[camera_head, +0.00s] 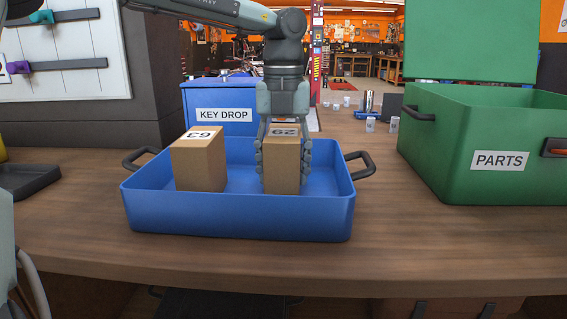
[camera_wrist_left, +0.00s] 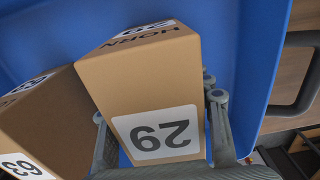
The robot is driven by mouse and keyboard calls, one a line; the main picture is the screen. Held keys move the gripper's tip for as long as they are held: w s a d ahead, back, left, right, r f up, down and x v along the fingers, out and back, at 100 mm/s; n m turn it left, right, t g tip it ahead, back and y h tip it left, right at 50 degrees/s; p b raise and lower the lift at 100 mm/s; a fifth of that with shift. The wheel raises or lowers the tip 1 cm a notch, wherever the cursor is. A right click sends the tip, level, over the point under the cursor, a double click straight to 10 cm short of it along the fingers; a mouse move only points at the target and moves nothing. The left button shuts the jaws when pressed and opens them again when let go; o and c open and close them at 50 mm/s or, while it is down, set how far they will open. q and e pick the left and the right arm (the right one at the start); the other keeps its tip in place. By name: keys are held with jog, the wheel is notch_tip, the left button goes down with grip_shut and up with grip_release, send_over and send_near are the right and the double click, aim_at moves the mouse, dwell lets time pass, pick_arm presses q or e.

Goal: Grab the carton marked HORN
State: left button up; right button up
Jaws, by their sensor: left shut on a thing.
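The carton marked HORN (camera_wrist_left: 140,85) is a brown box that also bears the number 29 on its top; it stands upright in the blue tray in the head view (camera_head: 281,177). My left gripper (camera_head: 284,152) comes down from above and is shut on this carton, one finger on each side. In the left wrist view the fingers (camera_wrist_left: 160,125) flank the carton. I cannot tell whether its base touches the tray floor. A second carton marked 63 (camera_head: 199,163) stands to its left in the tray, and shows in the wrist view (camera_wrist_left: 45,125). My right gripper is not in view.
The blue tray (camera_head: 240,220) with black handles sits on the wooden bench (camera_head: 420,235). Behind it is a blue KEY DROP box (camera_head: 222,116). A green PARTS box (camera_head: 440,160) with its lid up stands right. A dark small tray (camera_head: 25,180) lies left. Bench front right is clear.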

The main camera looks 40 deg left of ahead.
pick_arm(q)
jog(key=c, duration=0.4)
jog(key=shift+r, duration=0.15)
jog(key=shift+c, duration=0.2)
